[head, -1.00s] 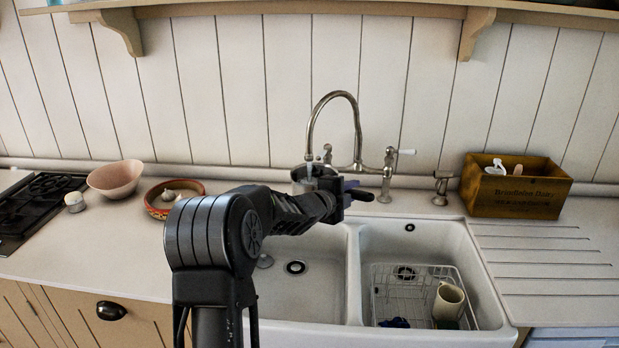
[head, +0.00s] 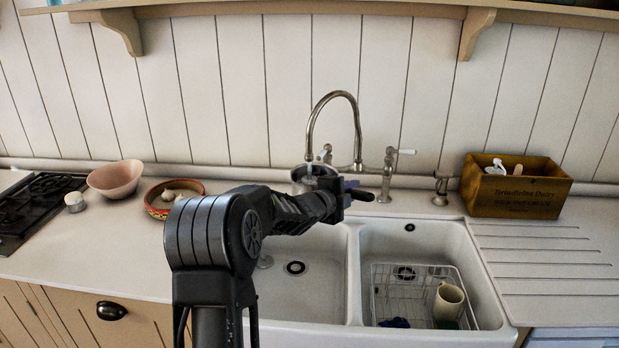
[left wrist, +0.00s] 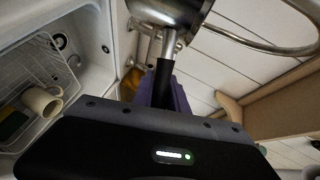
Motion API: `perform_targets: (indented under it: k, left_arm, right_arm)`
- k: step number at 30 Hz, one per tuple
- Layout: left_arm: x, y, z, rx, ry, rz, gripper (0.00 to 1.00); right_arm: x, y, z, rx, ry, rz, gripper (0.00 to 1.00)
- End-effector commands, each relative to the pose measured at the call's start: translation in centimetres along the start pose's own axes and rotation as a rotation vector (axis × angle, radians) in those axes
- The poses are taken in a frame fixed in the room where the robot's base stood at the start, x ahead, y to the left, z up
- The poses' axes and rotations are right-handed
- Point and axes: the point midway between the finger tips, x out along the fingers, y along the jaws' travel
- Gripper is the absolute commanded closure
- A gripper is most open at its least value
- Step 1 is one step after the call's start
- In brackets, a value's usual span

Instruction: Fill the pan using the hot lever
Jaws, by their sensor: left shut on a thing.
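The silver pan (head: 302,178) is held under the tip of the curved tap spout (head: 334,95), above the back of the left basin. It also shows in the left wrist view (left wrist: 170,10), tilted by that view. My left gripper (head: 346,190) is shut on the pan's dark handle (head: 363,196), which runs between its pads in the left wrist view (left wrist: 164,72). The tap has a left lever (head: 327,153) and a right lever with a white end (head: 405,151); I cannot tell which is hot. I cannot see the pan's inside clearly. My right gripper is out of view.
A double white sink has a left basin (head: 322,297) and a right basin with a wire rack (head: 390,295) and a cream mug (head: 448,302). A wooden box (head: 515,190) stands right, a pink bowl (head: 115,178) and red dish (head: 160,212) left.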

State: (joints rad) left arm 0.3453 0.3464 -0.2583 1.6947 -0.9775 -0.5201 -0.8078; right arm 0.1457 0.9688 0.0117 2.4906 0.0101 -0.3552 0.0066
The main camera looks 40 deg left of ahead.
Motion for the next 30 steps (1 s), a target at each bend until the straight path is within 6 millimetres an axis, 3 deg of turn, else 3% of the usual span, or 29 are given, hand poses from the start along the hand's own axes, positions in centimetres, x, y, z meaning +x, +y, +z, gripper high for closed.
perform_targets:
  k: [8, 25, 26, 27, 30]
  left_arm:
    - [-0.4, 0.0, -0.7, 0.004, 0.004, -0.009, 1.00]
    - [-6.3, 3.2, -8.1, 0.003, 0.004, -0.010, 1.00]
    - [-6.7, 2.9, -8.4, 0.004, 0.005, -0.011, 1.00]
    - [-6.9, 1.1, -8.6, 0.005, 0.003, -0.009, 1.00]
    - [-7.2, -0.5, -8.8, 0.006, 0.003, -0.008, 1.00]
  right_arm:
    - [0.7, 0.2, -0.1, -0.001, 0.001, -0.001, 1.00]
    - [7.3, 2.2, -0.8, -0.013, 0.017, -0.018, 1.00]
    - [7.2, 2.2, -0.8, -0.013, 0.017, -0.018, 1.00]
    - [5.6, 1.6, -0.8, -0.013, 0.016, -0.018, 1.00]
    - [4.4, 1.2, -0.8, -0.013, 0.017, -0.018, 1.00]
